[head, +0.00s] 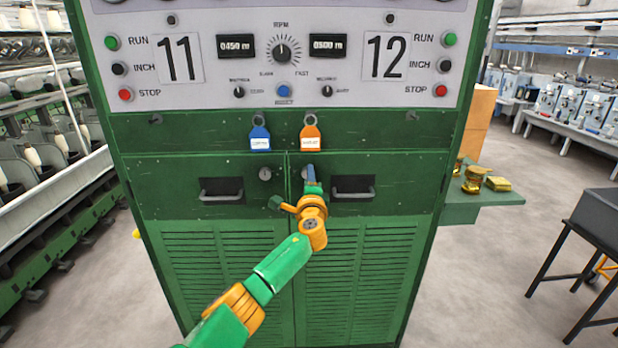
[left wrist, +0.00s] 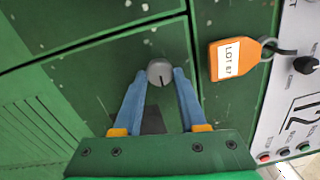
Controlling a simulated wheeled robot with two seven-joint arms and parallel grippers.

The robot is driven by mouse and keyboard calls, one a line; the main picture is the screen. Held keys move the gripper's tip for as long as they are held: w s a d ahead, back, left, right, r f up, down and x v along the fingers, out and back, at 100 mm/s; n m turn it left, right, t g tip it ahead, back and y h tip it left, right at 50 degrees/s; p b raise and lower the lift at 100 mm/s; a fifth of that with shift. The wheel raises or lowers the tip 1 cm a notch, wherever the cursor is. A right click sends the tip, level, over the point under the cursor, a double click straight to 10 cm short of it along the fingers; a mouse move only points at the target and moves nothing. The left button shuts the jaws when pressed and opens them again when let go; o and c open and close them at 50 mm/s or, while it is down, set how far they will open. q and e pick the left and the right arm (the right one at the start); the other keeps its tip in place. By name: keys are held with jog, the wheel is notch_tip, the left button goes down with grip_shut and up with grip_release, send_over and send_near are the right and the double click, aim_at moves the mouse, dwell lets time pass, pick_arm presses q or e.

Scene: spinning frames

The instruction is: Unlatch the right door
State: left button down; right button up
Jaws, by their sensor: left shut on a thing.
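The right door (head: 385,252) is green with louvres and a recessed black handle (head: 353,193). It sits flush beside the left door. Its round grey latch (left wrist: 160,71), with a dark slot mark, is at the door's upper inner corner; in the head view it is mostly hidden by my gripper. My left gripper (head: 311,174) has its blue fingers at the latch. In the left wrist view its fingertips (left wrist: 160,76) are on either side of the latch, shut on it. My right gripper is in neither view.
An orange tag (head: 309,138) hangs just above the latch and a blue tag (head: 260,139) hangs left of it. The left door (head: 225,255) has its own latch (head: 265,173). A green side shelf (head: 478,205) holds brass-coloured items.

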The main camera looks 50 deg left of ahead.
pick_arm(q)
jog(key=shift+r, duration=0.1)
dwell(0.3)
jog(key=shift+c, duration=2.3)
grip_release()
jog(key=v, duration=0.7)
jog(key=shift+b, duration=0.35)
